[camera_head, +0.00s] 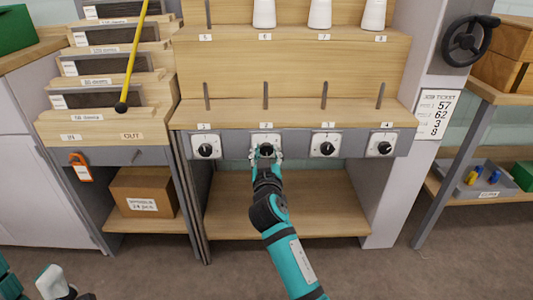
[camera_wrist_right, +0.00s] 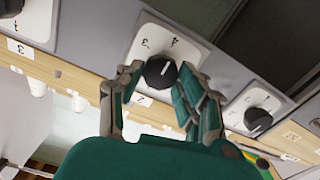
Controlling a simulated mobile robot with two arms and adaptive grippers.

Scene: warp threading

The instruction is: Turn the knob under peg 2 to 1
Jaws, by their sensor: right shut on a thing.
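The knob under peg 2 (camera_wrist_right: 160,71) is black and round on a white numbered plate (camera_head: 267,139). Peg 2 (camera_head: 266,95) is a thin dark peg on the wooden ledge above it. My right gripper (camera_head: 266,152) is at this knob from below, with its fingers on both sides, shut on it. In the wrist view the right gripper (camera_wrist_right: 158,80) shows its fingers around the knob, and the plate's digits are partly covered. A light line shows on the knob's face, but its exact setting is hard to read. My left gripper (camera_head: 58,283) is low at the left corner; its fingers are unclear.
Similar knobs sit under peg 1 (camera_head: 205,150), peg 3 (camera_head: 326,149) and peg 4 (camera_head: 384,148). A job ticket (camera_head: 437,114) reads 57, 62, 3, 8. A yellow rod (camera_head: 133,55) leans at the left shelves. The open shelf (camera_head: 290,205) below is empty.

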